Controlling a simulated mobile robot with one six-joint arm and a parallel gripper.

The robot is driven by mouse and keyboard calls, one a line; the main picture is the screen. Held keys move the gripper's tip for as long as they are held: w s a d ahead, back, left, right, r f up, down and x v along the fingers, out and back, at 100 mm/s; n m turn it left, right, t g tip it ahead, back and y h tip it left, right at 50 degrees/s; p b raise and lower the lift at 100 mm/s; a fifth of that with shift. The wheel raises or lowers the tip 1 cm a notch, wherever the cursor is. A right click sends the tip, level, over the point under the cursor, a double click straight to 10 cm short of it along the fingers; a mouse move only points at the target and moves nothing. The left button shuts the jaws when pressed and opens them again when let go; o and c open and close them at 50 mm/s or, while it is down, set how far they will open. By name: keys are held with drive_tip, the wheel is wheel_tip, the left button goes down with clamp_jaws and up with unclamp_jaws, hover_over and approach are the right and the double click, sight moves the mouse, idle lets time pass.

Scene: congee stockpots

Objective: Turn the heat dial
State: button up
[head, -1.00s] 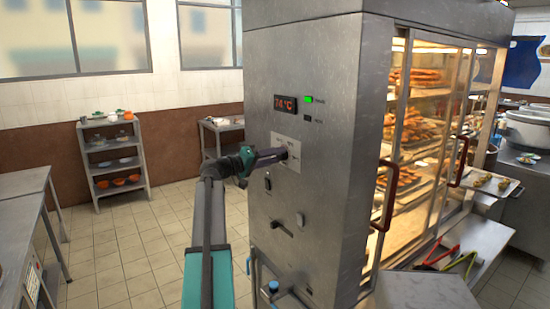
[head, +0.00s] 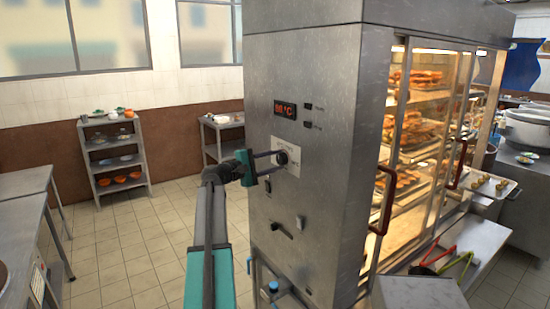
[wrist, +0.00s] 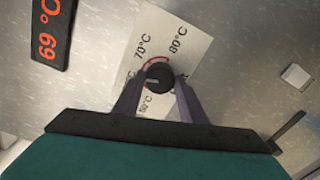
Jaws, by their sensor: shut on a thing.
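The heat dial (head: 282,157) is a small dark round knob on a pale plate (head: 287,148) on the steel cabinet's side. In the wrist view the dial (wrist: 159,76) has a light pointer mark, and a red arc shows beside it. The plate (wrist: 186,40) reads 70°C and 80°C; other labels are partly hidden. My gripper (head: 278,159) is at the dial; in the wrist view its fingers (wrist: 158,84) are shut on it from both sides.
The steel cabinet (head: 330,190) has a glass-fronted food case with a red handle (head: 384,195). Below the dial are a switch (head: 300,221) and a lever (head: 281,230). A shelf rack (head: 113,160) stands at the back left. The tiled floor left of the cabinet is clear.

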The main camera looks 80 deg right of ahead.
drive_tip(key=shift+n+p, duration=0.65)
drive_tip(key=shift+n, duration=0.55)
drive_tip(key=o, duration=1.1)
drive_tip(key=shift+w, duration=0.1)
drive_tip(key=shift+b+v, duration=1.65)
drive_tip(key=shift+v, duration=5.2)
